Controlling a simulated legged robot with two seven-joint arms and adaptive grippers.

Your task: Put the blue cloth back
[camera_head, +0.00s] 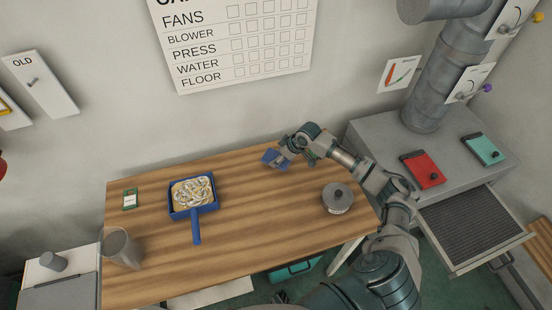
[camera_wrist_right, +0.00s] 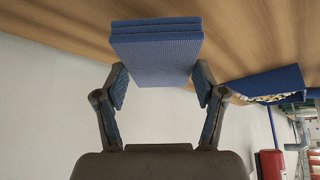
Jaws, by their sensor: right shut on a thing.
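The folded blue cloth (camera_head: 272,158) is at the back right of the wooden table in the head view. My right gripper (camera_head: 285,155) is at it, its arm reaching in from the right. In the right wrist view, the cloth (camera_wrist_right: 155,58) is a thick folded blue block between the two fingertips of my right gripper (camera_wrist_right: 160,85), which is shut on it. The table's wood fills the top of that view. I cannot tell whether the cloth touches the table. My left gripper is not in view.
On the table (camera_head: 270,230) are a blue dustpan (camera_head: 179,211) with pale curled scraps, a small green item (camera_head: 130,199), a metal cup (camera_head: 121,247) and a round grey container (camera_head: 337,198). A grey cabinet (camera_head: 378,140) stands right. The table's middle is clear.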

